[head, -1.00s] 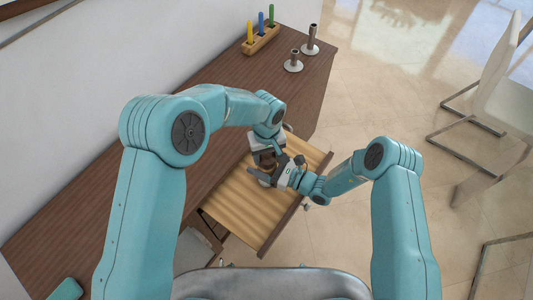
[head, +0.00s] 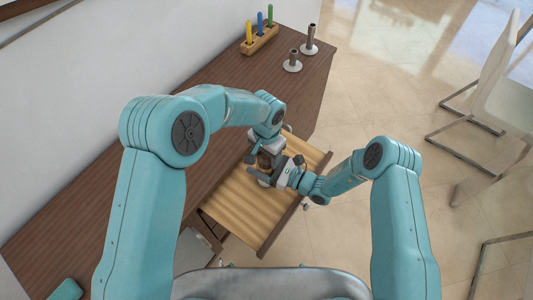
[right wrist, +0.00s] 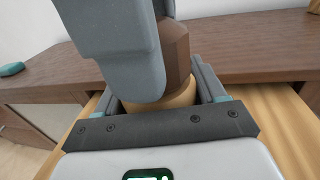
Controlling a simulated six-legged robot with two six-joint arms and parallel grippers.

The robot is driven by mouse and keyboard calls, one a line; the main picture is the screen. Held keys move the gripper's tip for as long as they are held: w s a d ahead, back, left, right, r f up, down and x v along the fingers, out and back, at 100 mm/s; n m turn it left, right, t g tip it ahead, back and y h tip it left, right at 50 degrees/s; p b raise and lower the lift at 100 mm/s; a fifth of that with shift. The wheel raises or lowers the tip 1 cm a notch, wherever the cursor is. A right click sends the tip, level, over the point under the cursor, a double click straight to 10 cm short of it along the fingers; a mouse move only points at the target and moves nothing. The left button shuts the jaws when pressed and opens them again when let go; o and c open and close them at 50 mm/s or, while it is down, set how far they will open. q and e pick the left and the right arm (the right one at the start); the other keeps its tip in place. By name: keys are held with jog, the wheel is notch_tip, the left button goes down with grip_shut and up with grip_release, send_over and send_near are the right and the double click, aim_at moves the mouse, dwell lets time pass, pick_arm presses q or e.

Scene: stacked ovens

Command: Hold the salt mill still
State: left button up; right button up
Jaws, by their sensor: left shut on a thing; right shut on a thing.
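The salt mill (right wrist: 176,58) shows in the right wrist view as a brown faceted upper part over a tan round lower part. In the head view only a small brown piece of the mill (head: 264,161) shows between my grippers, above the pulled-out drawer. My left gripper (head: 262,155) is shut on the upper part from above. Its grey body (right wrist: 112,38) hides much of the mill in the right wrist view. My right gripper (head: 266,177) is shut on the lower part, with a finger on either side. The mill's base is hidden.
The open drawer (head: 237,212) has a bare light wood floor. On the dark wood counter (head: 205,135) stand a block with coloured pegs (head: 261,40) and two candle holders (head: 292,65) (head: 310,45). White chairs (head: 495,110) stand at the right.

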pick_arm(q)
jog(key=m, duration=0.4)
jog(key=shift+m, duration=2.8)
jog(key=o, duration=1.1)
jog(key=shift+s, duration=0.1)
jog(key=shift+c, duration=0.2)
jog(key=shift+r, duration=0.1)
notch_tip(320, 180, up, 12)
